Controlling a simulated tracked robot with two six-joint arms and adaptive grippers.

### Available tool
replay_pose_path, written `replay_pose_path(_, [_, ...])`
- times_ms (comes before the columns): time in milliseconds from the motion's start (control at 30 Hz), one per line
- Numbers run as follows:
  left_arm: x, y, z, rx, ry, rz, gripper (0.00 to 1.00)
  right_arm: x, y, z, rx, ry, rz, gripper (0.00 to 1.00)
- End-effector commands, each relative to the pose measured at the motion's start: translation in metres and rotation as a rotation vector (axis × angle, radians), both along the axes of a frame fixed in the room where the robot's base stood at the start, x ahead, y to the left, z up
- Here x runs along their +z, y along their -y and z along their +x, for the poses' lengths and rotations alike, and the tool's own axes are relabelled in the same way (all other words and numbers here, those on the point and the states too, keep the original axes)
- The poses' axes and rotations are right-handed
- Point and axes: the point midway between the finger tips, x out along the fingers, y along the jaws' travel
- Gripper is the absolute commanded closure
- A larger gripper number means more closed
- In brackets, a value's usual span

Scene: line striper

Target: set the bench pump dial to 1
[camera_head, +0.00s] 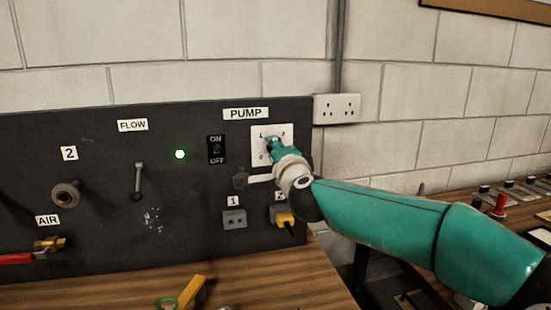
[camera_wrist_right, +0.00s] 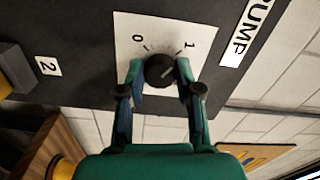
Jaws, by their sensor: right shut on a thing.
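The pump dial (camera_wrist_right: 160,71) is a round black knob on a white plate (camera_wrist_right: 130,30) marked 0 and 1, beside the PUMP label. In the wrist view the 0 is at the knob's upper left and the 1 at its upper right. A pale mark shows on the knob, but I cannot tell exactly where it points. My right gripper (camera_wrist_right: 161,78) is shut on the knob, one finger on each side. In the head view my right gripper (camera_head: 274,148) hides most of the knob and part of the white plate (camera_head: 286,131). My left gripper is not in view.
The dark panel (camera_head: 100,135) also bears an ON/OFF switch (camera_head: 216,149), a lit green lamp (camera_head: 180,154), a flow lever (camera_head: 138,180) and sockets below the dial, one with a yellow plug (camera_head: 285,219). A wooden bench (camera_head: 270,285) lies in front.

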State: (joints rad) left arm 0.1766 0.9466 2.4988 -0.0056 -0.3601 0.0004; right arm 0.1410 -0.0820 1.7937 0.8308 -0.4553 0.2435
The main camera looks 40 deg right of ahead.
Motion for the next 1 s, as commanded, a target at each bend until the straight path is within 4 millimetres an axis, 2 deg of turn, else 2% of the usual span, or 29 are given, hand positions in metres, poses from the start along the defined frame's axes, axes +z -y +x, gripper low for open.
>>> replay_pose_path(33, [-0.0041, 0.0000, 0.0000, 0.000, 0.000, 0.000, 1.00, -0.0046, 0.0012, -0.0005, -0.004, 0.013, 0.032, 1.00])
replay_pose_path(333, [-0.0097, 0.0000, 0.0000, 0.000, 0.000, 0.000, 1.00, -0.0045, 0.0016, -0.0005, -0.006, 0.071, 0.143, 1.00])
replay_pose_path(867, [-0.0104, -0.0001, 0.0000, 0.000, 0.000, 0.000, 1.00, -0.0055, 0.0016, -0.0003, -0.007, 0.081, 0.167, 1.00])
replay_pose_path(900, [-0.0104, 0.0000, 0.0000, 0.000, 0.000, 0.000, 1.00, -0.0055, 0.0015, -0.0002, -0.007, 0.081, 0.167, 0.61])
replay_pose_path(1000, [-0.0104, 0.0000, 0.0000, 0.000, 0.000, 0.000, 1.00, -0.0049, 0.0011, 0.0000, -0.004, 0.081, 0.165, 0.44])
